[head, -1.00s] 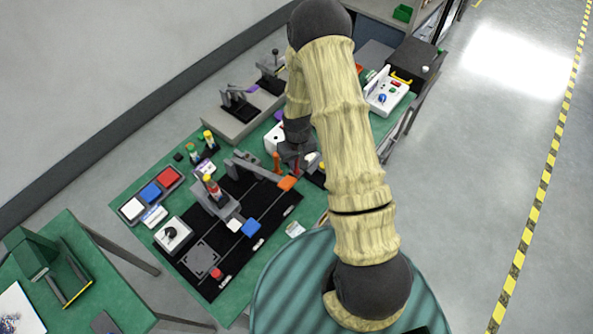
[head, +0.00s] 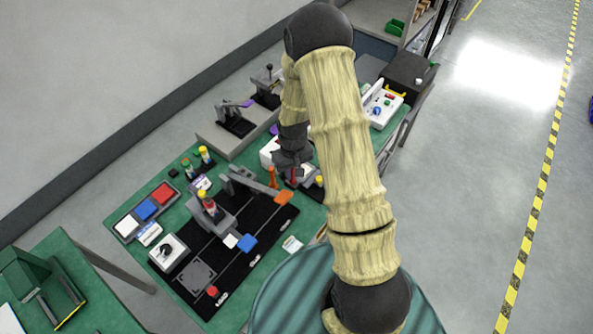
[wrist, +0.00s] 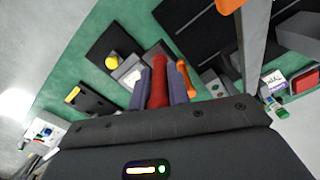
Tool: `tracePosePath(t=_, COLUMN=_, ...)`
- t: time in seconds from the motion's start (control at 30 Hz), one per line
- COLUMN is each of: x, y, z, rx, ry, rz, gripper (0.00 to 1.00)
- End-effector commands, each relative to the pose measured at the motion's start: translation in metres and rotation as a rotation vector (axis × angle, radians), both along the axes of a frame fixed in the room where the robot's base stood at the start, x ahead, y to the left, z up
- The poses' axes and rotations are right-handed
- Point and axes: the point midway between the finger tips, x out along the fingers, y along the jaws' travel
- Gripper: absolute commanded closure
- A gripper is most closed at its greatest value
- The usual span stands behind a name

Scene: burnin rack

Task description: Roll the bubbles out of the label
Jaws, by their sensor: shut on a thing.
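My gripper (wrist: 158,92) is low over the green bench, its two grey-purple fingers shut on a red handle (wrist: 156,84) that stands between them. In the head view my gripper (head: 291,163) is partly covered by my own arm, with a bit of red below it. An orange handle (wrist: 185,78) stands just right of the fingers in the wrist view, and it also shows in the head view (head: 271,177). A small white piece (wrist: 131,72) lies left of the fingers, partly hidden by them. I cannot make out the label's bubbles or the red-handled tool's lower end.
A black mat (head: 255,215) holds a grey clamp stand with an orange-tipped arm (head: 283,197) close by.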

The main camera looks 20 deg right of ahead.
Motion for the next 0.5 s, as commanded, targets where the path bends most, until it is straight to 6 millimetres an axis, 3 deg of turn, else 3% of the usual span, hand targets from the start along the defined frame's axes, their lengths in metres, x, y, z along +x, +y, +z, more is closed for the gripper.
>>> tracePosePath(t=0.17, x=0.0, y=-0.006, z=-0.006, rx=0.0, ry=0.001, rz=-0.012, gripper=1.0)
tracePosePath(t=0.5, x=0.002, y=-0.068, z=-0.06, rx=0.0, ry=0.001, rz=-0.153, gripper=1.0)
